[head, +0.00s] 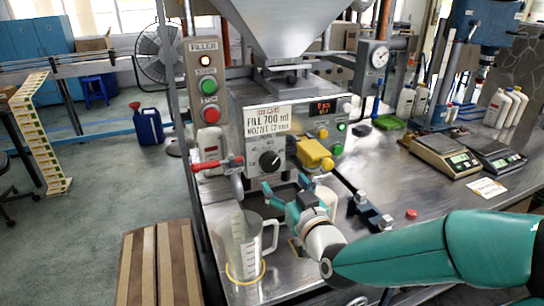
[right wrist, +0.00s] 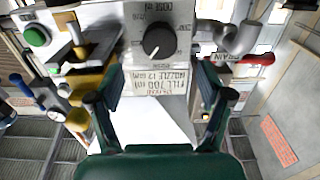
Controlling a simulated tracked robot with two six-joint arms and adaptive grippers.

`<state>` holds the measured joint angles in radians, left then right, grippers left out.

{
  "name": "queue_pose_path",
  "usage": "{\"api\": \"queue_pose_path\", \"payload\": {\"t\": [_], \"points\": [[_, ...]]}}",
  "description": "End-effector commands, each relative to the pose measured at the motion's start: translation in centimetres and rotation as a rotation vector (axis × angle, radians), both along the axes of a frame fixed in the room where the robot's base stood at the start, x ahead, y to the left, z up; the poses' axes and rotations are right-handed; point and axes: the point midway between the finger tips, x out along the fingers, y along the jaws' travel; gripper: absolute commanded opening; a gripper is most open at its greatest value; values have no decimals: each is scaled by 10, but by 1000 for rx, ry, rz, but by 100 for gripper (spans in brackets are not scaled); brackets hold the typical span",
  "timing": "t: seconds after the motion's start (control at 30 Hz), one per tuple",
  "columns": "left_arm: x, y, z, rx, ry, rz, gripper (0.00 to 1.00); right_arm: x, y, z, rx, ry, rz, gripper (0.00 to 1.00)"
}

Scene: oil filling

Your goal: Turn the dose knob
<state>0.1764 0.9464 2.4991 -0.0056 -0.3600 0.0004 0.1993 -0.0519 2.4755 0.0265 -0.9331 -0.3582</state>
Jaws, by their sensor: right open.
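The dose knob (head: 269,160) is a round black dial with a white pointer line on the grey filler panel (head: 245,118). It also shows in the right wrist view (right wrist: 160,40), upper middle, with scale marks around it; that view is upside down. My right gripper (head: 287,192) is open, in front of and a little below the knob. In the right wrist view its two fingers (right wrist: 160,88) are spread wide with nothing between them, and the knob lies beyond the tips, apart from them. My left gripper is not in view.
A red-handled valve (head: 222,163) sits left of the knob, a yellow block (head: 314,154) right. A clear jug (head: 250,245) stands below on the steel bench. A label (head: 270,118) reads "FILL 700 ml". Scales (head: 440,155) stand at the right; a blue can (head: 148,127) is on the floor.

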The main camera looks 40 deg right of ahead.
Motion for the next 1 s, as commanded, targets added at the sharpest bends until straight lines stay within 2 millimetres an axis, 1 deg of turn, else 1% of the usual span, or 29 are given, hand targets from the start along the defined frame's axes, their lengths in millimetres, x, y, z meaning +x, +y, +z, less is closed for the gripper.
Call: {"api": "queue_pose_path", "payload": {"t": [0.03, 0.2, 0.3, 0.4, 0.5, 0.6, 0.83, 0.87, 1.0], "points": [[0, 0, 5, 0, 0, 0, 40, 12, -3, 0, 1, 4, 0, 78], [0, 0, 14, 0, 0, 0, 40, 45, -11, 1, 1, 2, -1, 78], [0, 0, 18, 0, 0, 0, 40, 61, -15, 1, 0, 2, -1, 78], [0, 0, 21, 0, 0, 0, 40, 72, -18, 0, 0, 2, -1, 78], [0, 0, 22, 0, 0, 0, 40, 79, -19, 0, 0, 1, 0, 78], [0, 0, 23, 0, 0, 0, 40, 82, -19, -1, 0, 1, 0, 78], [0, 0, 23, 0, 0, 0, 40, 83, -19, -1, 0, 0, 1, 78], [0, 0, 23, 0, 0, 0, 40, 83, -19, -1, 0, 0, 1, 77], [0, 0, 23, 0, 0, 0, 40, 83, -19, -1, 0, 0, 1, 53]]}}
